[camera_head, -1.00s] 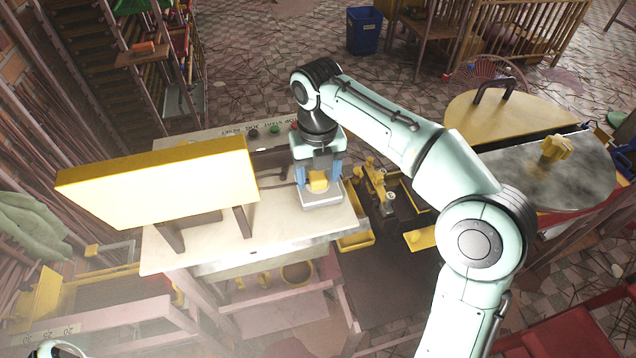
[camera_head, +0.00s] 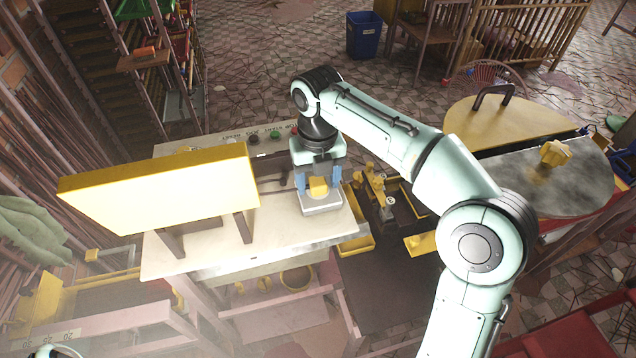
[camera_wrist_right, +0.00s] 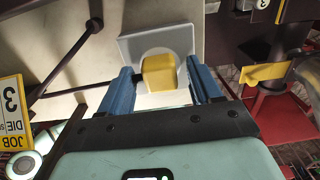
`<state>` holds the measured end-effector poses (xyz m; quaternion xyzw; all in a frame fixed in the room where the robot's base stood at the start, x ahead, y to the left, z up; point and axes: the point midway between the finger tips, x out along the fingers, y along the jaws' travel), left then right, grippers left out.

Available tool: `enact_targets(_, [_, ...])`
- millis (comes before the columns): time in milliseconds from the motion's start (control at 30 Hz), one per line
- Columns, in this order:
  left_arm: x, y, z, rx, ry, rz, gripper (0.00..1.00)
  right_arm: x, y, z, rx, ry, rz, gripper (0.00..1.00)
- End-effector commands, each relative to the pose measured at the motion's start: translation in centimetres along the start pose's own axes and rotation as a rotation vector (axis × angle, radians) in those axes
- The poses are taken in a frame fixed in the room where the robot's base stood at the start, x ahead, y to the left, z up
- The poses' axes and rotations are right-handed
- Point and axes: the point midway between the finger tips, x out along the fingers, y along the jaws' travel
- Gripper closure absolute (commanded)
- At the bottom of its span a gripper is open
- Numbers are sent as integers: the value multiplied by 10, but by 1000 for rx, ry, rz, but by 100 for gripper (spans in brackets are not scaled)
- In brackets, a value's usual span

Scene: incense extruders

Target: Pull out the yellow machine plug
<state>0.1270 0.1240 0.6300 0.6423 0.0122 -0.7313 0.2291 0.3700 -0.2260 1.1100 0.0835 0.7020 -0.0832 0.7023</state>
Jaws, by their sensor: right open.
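The yellow plug (camera_head: 318,186) sits on a square grey-white socket plate (camera_head: 322,207) at the right end of the pale machine top. In the right wrist view the yellow plug (camera_wrist_right: 158,74) stands on a round pale disc of the socket plate (camera_wrist_right: 186,42). My right gripper (camera_head: 318,183) is over it, pointing down. Its two blue fingers are open, one on each side of the plug, with a visible gap to it in the wrist view (camera_wrist_right: 161,82). My left gripper is not seen; only a small bit of my left arm shows at the bottom left corner.
A big yellow panel (camera_head: 155,190) stands on the machine top (camera_head: 275,225), left of the plug. Buttons (camera_head: 274,134) line its back edge. A yellow tray (camera_head: 358,232) and small brass-coloured parts lie to the right. A round table (camera_head: 560,180) stands further right.

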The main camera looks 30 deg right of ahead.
Motion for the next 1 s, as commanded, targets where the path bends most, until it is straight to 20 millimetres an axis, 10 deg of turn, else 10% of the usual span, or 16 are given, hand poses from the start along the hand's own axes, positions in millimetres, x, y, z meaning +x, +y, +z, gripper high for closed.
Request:
enact_targets(867, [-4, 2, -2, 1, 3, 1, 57, 0, 0, 0, 0, 1, -1, 36])
enact_targets(1000, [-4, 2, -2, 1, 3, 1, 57, 1, 0, 0, 0, 1, -1, 72])
